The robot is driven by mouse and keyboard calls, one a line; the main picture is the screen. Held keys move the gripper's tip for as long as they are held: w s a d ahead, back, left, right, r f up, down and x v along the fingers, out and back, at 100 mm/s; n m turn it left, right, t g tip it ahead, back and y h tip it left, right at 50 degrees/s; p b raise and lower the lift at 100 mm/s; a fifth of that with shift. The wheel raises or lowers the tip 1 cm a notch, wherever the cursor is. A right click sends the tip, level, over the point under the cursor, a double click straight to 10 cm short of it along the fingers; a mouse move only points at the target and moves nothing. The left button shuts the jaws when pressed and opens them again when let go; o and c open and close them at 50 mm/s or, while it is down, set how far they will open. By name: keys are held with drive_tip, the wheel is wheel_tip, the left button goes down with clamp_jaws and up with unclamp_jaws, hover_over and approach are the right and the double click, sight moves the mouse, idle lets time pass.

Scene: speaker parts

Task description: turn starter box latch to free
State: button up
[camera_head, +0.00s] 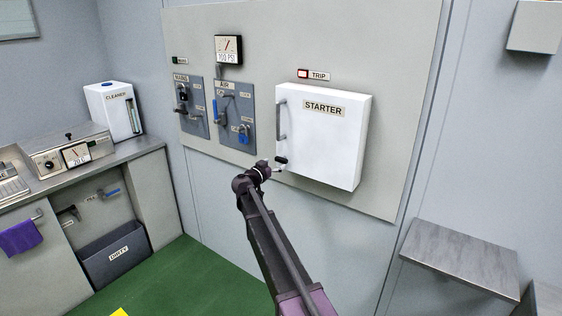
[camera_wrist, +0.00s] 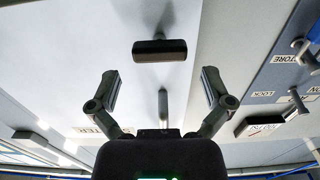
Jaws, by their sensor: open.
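The white starter box (camera_head: 330,150) is mounted on the wall panel, its door shut, with a grey vertical handle (camera_head: 282,120) at its left edge. The dark latch (camera_head: 281,160) is near the box's lower left corner. In the wrist view the latch (camera_wrist: 160,50) shows as a dark crosswise grip on a grey stem, beyond my fingertips and roughly centred between them. The door handle (camera_wrist: 163,105) shows between the fingers. My gripper (camera_wrist: 160,85) is open and empty, facing the box. In the head view my gripper (camera_head: 270,168) is small beside the latch; its fingers are hard to make out.
Left of the box are the air panel (camera_head: 234,115) with a blue lever and padlock, and another switch panel (camera_head: 191,107). A lit red TRIP indicator (camera_head: 303,74) is above the box. A counter (camera_head: 80,160) stands left; a grey shelf (camera_head: 460,255) is lower right.

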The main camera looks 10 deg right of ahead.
sight(280, 161)
drive_tip(key=shift+x, duration=2.1)
drive_tip(key=c, duration=1)
